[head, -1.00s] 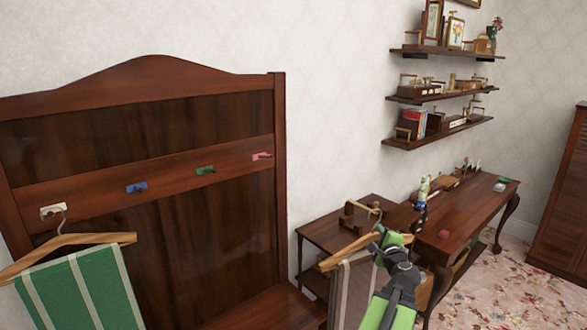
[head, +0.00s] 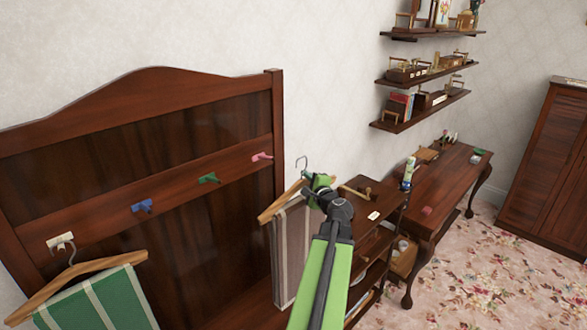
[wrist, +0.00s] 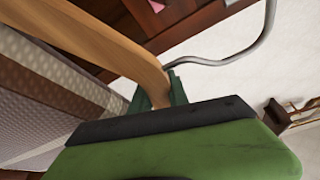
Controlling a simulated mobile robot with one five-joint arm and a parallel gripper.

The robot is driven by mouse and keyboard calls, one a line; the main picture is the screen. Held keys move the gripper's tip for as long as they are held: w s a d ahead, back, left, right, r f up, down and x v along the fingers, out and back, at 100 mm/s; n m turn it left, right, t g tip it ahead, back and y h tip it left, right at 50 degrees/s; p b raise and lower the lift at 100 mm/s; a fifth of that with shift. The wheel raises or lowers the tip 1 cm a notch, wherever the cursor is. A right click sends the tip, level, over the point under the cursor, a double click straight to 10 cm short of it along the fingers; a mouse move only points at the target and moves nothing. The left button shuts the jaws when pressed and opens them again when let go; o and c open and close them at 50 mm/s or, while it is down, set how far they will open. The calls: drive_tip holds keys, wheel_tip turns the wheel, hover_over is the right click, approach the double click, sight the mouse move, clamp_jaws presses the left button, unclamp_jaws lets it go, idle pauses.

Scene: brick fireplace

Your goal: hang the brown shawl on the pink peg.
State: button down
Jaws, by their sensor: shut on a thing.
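The brown shawl (head: 290,252) hangs from a wooden hanger (head: 277,207) with a metal hook (head: 301,163). My gripper (head: 318,190) is shut on the hanger near its middle, below the hook. In the wrist view the hanger's wooden arm (wrist: 105,40) runs into my gripper (wrist: 165,95), with the shawl (wrist: 50,95) to the left and the hook (wrist: 262,45) at the top. The pink peg (head: 262,156) is bare on the rack's rail, left of the hook in the head view. A pink patch, perhaps the peg, shows at the wrist view's top edge.
The wooden rack (head: 277,110) also bears a green peg (head: 209,178), a blue peg (head: 142,206) and a white peg (head: 60,241). A green striped cloth (head: 105,300) on a hanger hangs at the white peg. A side table (head: 375,205) stands right of my gripper.

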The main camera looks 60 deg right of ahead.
sight(270, 170)
drive_tip(key=shift+w+a+r, duration=0.1)
drive_tip(key=shift+w+r, duration=0.2)
drive_tip(key=shift+w, duration=0.1)
drive_tip(key=shift+w+d+f+b, duration=0.75)
drive_tip(key=shift+w+d, duration=0.1)
drive_tip(key=shift+w, duration=1.7)
drive_tip(key=shift+w+d+f+b, duration=0.7)
drive_tip(key=shift+w+d+f, duration=0.15)
drive_tip(key=shift+w, duration=1.65)
drive_tip(key=shift+w+d+f+b, duration=0.75)
drive_tip(key=shift+w+d, duration=0.15)
drive_tip(key=shift+w, duration=1.65)
drive_tip(key=shift+f+b, duration=0.2)
drive_tip(key=shift+b, duration=0.1)
